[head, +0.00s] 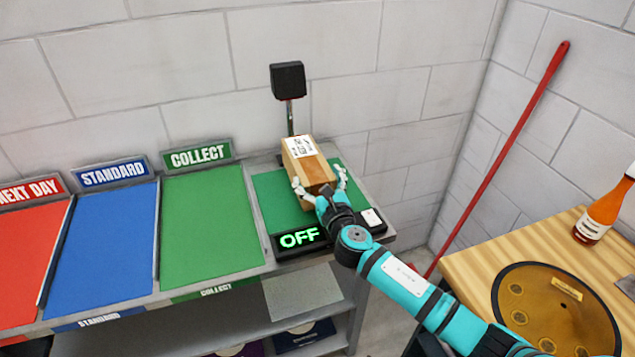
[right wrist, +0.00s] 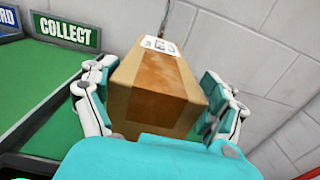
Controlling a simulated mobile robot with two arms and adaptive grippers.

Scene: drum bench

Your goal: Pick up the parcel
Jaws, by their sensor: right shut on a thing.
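The parcel (head: 304,162) is a brown cardboard box with a white printed label on its top. In the head view it is at the green scale pad (head: 270,196) at the right end of the bench; I cannot tell whether it touches the pad. My right gripper (head: 318,186) is shut on the parcel, with one finger on each side. In the right wrist view the parcel (right wrist: 155,88) fills the space between the fingers of the gripper (right wrist: 160,105). My left gripper is not in view.
A display (head: 300,238) reading OFF sits at the scale's front. A black head on a post (head: 288,80) stands behind. Green COLLECT (head: 210,225), blue STANDARD (head: 100,245) and red NEXT DAY (head: 28,255) bays lie left, empty.

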